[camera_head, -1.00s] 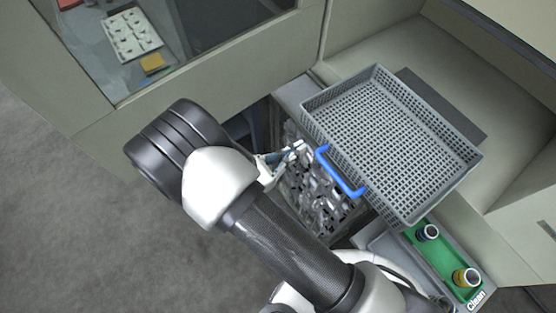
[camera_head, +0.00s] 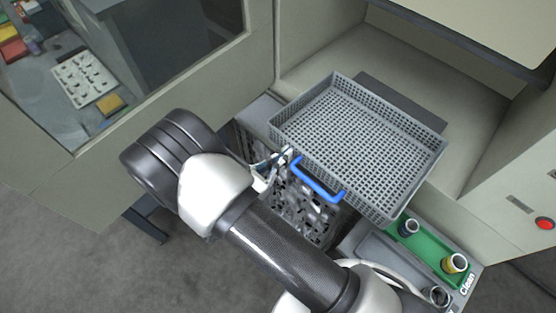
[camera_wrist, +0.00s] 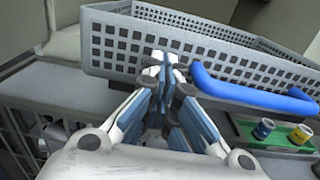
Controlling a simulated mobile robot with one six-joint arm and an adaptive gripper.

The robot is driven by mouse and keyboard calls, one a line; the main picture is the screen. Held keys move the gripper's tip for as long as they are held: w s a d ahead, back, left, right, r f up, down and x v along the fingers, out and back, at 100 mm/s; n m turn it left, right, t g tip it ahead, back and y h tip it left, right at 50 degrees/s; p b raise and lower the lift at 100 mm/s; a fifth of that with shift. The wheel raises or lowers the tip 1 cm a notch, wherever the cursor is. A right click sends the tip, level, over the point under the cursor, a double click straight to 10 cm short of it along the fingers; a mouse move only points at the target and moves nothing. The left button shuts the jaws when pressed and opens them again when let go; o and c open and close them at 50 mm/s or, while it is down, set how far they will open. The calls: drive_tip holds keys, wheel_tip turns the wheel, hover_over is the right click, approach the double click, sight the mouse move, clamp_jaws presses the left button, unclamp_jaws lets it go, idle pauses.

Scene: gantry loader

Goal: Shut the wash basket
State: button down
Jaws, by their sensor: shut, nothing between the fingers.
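The wash basket (camera_head: 360,138) is a grey perforated tray with a blue handle (camera_head: 318,182) on its near side. It rests on a light grey surface in the head view, and its floor looks empty. In the wrist view the basket's front wall (camera_wrist: 120,45) spans the top, and the blue handle (camera_wrist: 250,95) is to the right. My gripper (camera_wrist: 168,62) is shut and empty, its fingertips close to the front wall, just left of the handle. Whether they touch the wall I cannot tell. In the head view my gripper (camera_head: 283,158) is partly hidden by my arm.
A green tray (camera_head: 432,250) with several small cylindrical parts, marked "Clean", stands right of the basket. A machine window (camera_head: 130,50) is at upper left. A red button (camera_head: 544,223) is on the right cabinet. Grey floor (camera_head: 60,230) is open at lower left.

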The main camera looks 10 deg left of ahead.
drive_tip(key=b, duration=0.3)
approach(353, 95)
drive_tip(key=x, duration=0.5)
drive_tip(key=shift+s, duration=0.1)
drive_tip(key=shift+w+d+b, duration=0.3)
drive_tip(key=shift+w, duration=0.1)
drive_tip(key=shift+r, duration=0.1)
